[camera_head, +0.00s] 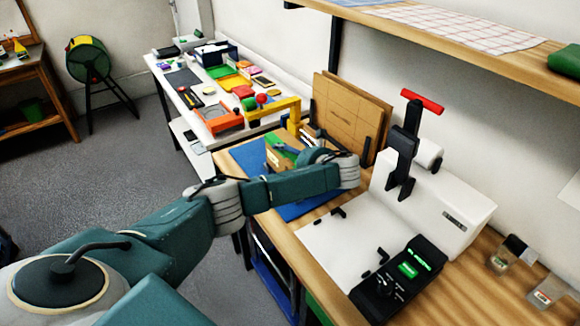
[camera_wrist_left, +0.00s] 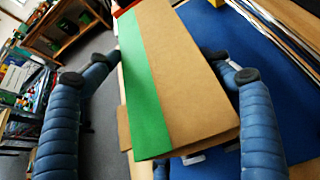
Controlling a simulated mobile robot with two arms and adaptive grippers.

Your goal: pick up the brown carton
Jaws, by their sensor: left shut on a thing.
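The brown carton (camera_head: 278,158) has a green band and is at the blue mat on the wooden bench. It fills the middle of the left wrist view (camera_wrist_left: 185,75), with its green side to the left. My left gripper (camera_head: 300,152) comes over it from the right in the head view and hides part of it. In the left wrist view the two blue padded fingers of the gripper (camera_wrist_left: 175,72) are on either side of the carton, shut on it. I cannot tell whether the carton rests on the mat or is slightly raised. My right gripper is not in view.
The blue mat (camera_head: 300,210) lies under and beside the carton. Brown boards (camera_head: 350,115) lean behind it. A white machine with a red handle (camera_head: 424,101) stands close on the right. A white table (camera_head: 178,95) with many coloured items is beyond. A shelf overhangs the bench.

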